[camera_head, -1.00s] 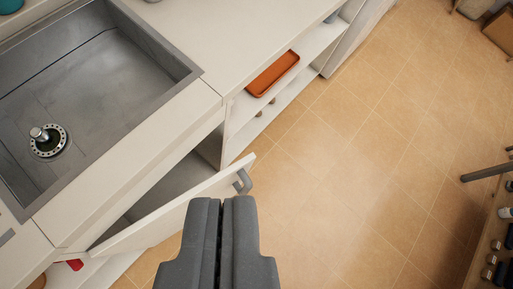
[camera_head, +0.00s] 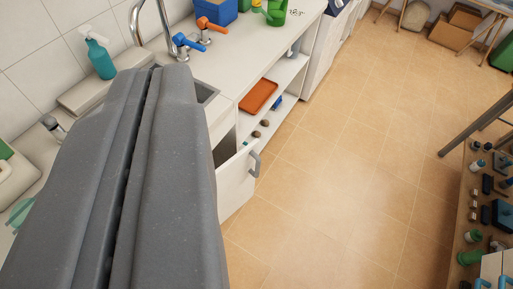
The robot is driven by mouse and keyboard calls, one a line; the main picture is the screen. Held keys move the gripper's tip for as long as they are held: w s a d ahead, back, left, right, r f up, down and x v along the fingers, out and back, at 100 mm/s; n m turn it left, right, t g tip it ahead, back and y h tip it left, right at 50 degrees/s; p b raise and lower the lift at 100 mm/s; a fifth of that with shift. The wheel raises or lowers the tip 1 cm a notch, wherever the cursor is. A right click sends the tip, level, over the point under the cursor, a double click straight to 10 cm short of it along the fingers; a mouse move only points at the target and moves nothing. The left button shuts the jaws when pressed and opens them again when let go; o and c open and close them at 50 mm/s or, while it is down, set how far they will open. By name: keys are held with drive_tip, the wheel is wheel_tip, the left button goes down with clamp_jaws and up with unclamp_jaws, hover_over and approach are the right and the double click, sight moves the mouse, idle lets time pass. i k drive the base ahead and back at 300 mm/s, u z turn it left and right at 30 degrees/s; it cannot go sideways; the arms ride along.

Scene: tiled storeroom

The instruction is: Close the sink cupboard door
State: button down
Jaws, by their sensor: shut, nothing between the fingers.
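The sink cupboard door (camera_head: 236,186) is white with a grey handle (camera_head: 255,163) at its free edge. It stands ajar, swung out from the counter front, with a dark gap (camera_head: 224,148) behind it. My gripper (camera_head: 158,72) is shut and empty, large in the left of the view. It hides most of the sink, and only a corner of the sink (camera_head: 206,93) shows beside it. The gripper looks apart from the door, and the door's hinge side is hidden behind it.
Open shelves right of the cupboard hold an orange tray (camera_head: 259,96). The tiled floor (camera_head: 330,170) is clear. A shelf of small items (camera_head: 490,190) stands at the right edge.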

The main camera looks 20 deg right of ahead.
sight(236, 178)
drive_tip(key=u, duration=0.2)
drive_tip(key=k, duration=0.25)
drive_tip(key=z, duration=0.85)
drive_tip(key=i, duration=1.05)
drive_tip(key=u, duration=0.45)
